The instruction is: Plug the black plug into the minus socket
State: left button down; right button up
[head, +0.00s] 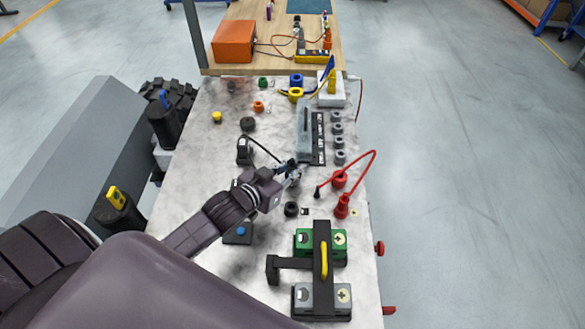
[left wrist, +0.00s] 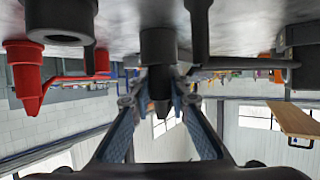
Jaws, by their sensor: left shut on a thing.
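My left gripper (head: 293,170) is shut on the black plug (left wrist: 157,85), which stands between its two fingers in the left wrist view. In the head view the plug is mostly hidden by the fingers, and a black cable runs from there to the upper left. The black minus socket (head: 291,209) lies on the marbled bench just below the gripper in the picture, with a small label beside it. A black socket ring (left wrist: 60,20) shows at the upper left in the left wrist view, apart from the plug. My right gripper is not in view.
A red plug (head: 342,205) stands right of the minus socket, its red cable arching up. A grey block with a black labelled strip (head: 319,138) and several grey rings lie beyond the gripper. Green and grey blocks with a black handle frame (head: 322,235) stand nearer.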

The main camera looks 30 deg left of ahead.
pick_arm(q)
jog(key=shift+r, duration=0.1)
notch_tip(320, 180, up, 20)
jog(key=p, duration=0.1)
dwell(0.4)
